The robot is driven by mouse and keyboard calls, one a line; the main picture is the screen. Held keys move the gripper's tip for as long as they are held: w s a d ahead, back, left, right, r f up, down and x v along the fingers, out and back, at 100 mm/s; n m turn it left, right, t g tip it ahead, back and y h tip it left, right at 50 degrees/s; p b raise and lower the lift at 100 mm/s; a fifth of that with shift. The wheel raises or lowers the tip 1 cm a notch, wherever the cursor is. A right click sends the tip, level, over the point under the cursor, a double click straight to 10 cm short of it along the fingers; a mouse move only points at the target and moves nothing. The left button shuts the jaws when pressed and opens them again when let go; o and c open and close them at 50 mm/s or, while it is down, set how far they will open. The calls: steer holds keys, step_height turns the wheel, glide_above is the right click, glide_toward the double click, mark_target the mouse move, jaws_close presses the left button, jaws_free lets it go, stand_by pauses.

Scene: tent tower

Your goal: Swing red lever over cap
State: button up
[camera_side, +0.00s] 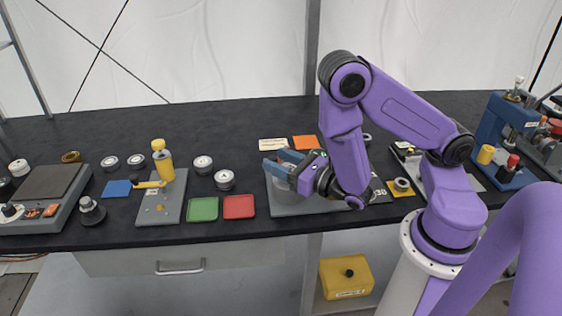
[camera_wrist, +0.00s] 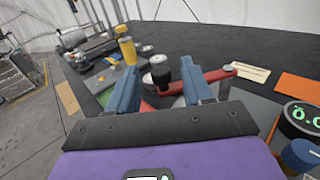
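My gripper (camera_wrist: 158,76) has two blue fingers, spread apart, with a clear gap between them in the wrist view. In the side view, my gripper (camera_side: 272,160) is low over a grey plate right of the table's middle. A red lever (camera_wrist: 222,73) shows beyond the right finger in the wrist view. More red shows between the fingers, low down, beside a pale round part. A dark upright knob stands near the right fingertip; I cannot tell whether it touches. In the side view my gripper hides most of the lever. I cannot pick out the cap clearly.
Green (camera_side: 203,209) and red (camera_side: 239,207) trays lie left of my gripper. A yellow bottle-like piece (camera_side: 162,160) stands on a plate further left. Several small round pieces lie about. A blue machine (camera_side: 492,130) stands far right. The back of the table is mostly clear.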

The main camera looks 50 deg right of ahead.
steer(key=shift+w+a+h, duration=0.15)
steer(key=shift+h, duration=0.15)
steer(key=shift+w+a+m+g+h, duration=0.6)
steer(key=shift+w+m+g+h, duration=1.7)
steer(key=shift+w+m+h, duration=2.8)
steer(key=s+a+h, duration=0.1)
steer(key=s+a, duration=0.4)
steer(key=s, duration=0.3)
steer(key=s+a+n+h, duration=0.1)
steer(key=s+a, duration=0.5)
steer(key=s, duration=0.2)
